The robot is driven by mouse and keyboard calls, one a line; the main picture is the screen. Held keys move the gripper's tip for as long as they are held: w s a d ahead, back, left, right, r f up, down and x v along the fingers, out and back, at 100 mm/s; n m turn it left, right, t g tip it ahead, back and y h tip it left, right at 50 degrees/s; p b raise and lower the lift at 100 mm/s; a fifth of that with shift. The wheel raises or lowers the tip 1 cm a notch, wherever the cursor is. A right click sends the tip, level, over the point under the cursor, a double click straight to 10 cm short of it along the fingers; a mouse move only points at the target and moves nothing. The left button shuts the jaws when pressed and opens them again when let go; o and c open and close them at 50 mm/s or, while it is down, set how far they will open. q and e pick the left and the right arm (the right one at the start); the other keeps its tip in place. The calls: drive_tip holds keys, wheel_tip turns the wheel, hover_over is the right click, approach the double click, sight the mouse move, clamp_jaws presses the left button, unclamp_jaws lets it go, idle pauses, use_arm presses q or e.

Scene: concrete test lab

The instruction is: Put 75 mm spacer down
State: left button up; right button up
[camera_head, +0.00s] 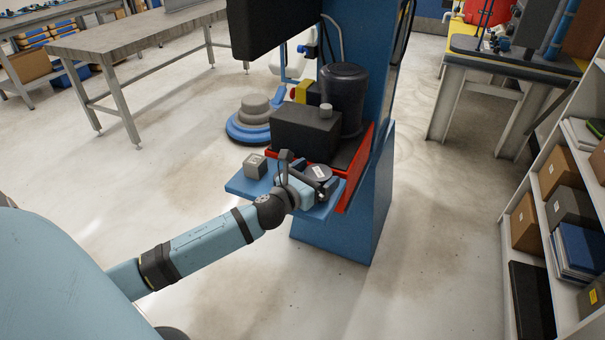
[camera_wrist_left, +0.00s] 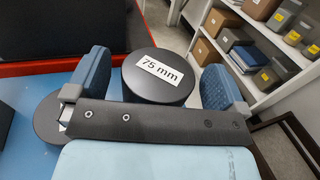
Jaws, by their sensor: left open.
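The 75 mm spacer (camera_wrist_left: 155,88) is a dark round cylinder with a white "75 mm" label on top. In the left wrist view it stands upright between the two blue finger pads of my left gripper (camera_wrist_left: 160,80), with gaps visible at both sides. In the head view the spacer (camera_head: 318,173) is on the blue shelf (camera_head: 238,186), partly hidden by my left gripper (camera_head: 307,177). The gripper is open around it. My right gripper is not in view.
A grey block (camera_head: 255,166) sits at the shelf's left end. Behind are a black box (camera_head: 305,133) and a dark cylinder (camera_head: 343,95) by the blue column (camera_head: 372,170). Another dark disc (camera_wrist_left: 42,130) lies left in the wrist view. A storage rack (camera_head: 560,200) stands right.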

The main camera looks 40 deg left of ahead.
use_arm(q)
drive_tip(key=s, duration=1)
drive_tip(key=s+d+f+n+g, duration=0.2)
drive_tip(key=s+d+f+n, duration=0.3)
drive_tip(key=n, duration=0.6)
drive_tip(key=s+d+f+n+g+h, duration=0.1)
drive_tip(key=s+d+f+n+g, duration=0.2)
drive_tip(key=n, duration=0.8)
drive_tip(key=s+d+f+n+g+h, duration=0.1)
drive_tip(key=s+d+f+n+g, duration=0.1)
drive_tip(key=s+d+f+n, duration=0.5)
drive_tip(key=d+f+n, duration=0.3)
drive_tip(key=f+n, duration=0.1)
drive_tip(key=n, duration=0.1)
drive_tip(key=shift+s+f+b, duration=0.2)
drive_tip(key=shift+f+b, duration=0.05)
drive_tip(key=shift+b, duration=0.05)
drive_tip(key=shift+d, duration=0.1)
